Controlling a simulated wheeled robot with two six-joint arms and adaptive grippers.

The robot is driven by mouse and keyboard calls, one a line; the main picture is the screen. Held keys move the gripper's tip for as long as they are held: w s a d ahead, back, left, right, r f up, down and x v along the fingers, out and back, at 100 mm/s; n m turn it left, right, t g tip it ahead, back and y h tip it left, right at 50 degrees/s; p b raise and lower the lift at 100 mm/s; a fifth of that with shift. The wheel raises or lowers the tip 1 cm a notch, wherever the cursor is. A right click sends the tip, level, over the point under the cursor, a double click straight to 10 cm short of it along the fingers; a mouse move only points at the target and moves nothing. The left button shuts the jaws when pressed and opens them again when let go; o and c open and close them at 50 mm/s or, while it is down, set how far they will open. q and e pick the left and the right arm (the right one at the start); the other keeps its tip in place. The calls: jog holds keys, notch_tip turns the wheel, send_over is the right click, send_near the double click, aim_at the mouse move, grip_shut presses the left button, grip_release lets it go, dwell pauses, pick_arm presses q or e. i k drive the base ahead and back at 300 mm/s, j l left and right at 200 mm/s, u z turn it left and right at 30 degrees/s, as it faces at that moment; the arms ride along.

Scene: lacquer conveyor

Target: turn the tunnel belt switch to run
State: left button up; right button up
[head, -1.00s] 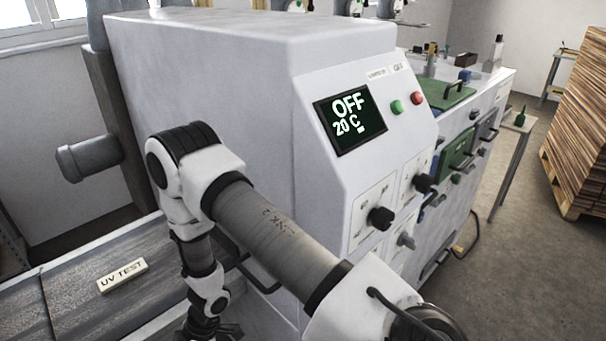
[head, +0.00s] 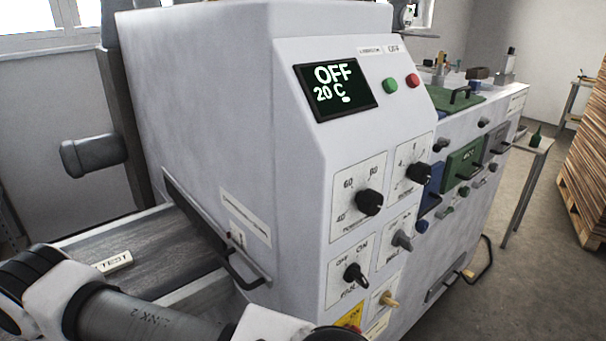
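The control panel of the white tunnel machine (head: 300,200) faces me in the head view. The display (head: 336,88) reads OFF and 20 C. One of my arms crosses the bottom left; neither gripper shows.
Green and red buttons (head: 401,84) sit beside the display. A conveyor belt (head: 150,243) enters the machine at left, with a UV TEST block (head: 114,262) on it. A dark handle bar (head: 235,270) juts out by the tunnel mouth. A pallet of boards (head: 590,180) stands far right.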

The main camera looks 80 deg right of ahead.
aim_at(400, 237)
jog(key=k+l+u, duration=0.2)
jog(key=k+u, duration=0.95)
jog(key=u, duration=0.15)
jog(key=k+z, duration=0.3)
jog(key=z, duration=0.2)
jog(key=k+l+z, duration=0.1)
jog(key=k+z, duration=0.2)
jog(key=z, duration=0.2)
jog(key=k+l+z, duration=0.25)
jog(key=z, duration=0.25)
jog(key=k+l+z, duration=0.25)
jog(key=z, duration=0.2)
jog(key=l, duration=0.1)
